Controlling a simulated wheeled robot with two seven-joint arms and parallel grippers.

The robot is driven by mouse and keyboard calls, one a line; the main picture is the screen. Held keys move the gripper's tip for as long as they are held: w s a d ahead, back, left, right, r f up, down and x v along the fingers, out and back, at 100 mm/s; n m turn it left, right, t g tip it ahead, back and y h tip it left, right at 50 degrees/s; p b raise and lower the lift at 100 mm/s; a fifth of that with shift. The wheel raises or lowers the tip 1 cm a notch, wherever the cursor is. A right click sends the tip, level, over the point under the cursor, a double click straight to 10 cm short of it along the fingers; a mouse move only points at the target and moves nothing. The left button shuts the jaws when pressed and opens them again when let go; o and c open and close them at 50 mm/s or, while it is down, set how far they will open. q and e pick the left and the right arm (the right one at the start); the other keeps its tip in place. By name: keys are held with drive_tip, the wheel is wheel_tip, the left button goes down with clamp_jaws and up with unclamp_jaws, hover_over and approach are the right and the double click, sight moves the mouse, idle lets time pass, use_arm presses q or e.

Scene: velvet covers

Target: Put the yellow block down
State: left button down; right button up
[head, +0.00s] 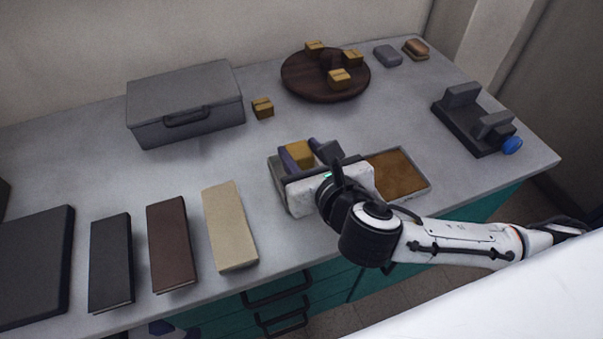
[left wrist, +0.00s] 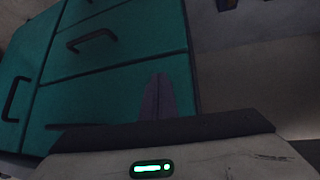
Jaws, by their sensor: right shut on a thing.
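The yellow block (head: 299,153) is between the two purple-grey fingers of my right gripper (head: 302,155), which is shut on it. The gripper is over the left part of a shallow grey tray (head: 429,182); I cannot tell whether the block touches the tray. My white wrist hides much of the tray's left part. My left gripper (left wrist: 158,97) shows in the left wrist view with its fingers together and nothing between them, in front of teal drawers. A small bluish part of it (head: 160,328) shows at the bottom edge of the head view.
The tray's right part holds a brown surface (head: 397,172). A small yellow block (head: 263,107) stands beside a grey case (head: 186,103). A round brown board (head: 298,90) bears several yellow blocks. Books (head: 230,225) lie at front left. A dark vise-like fixture (head: 470,125) stands at right.

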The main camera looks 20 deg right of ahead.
wheel_tip(320, 180, down, 5)
drive_tip(key=shift+b, duration=0.45)
drive_tip(key=o, duration=1.1)
drive_tip(key=shift+f, duration=0.1)
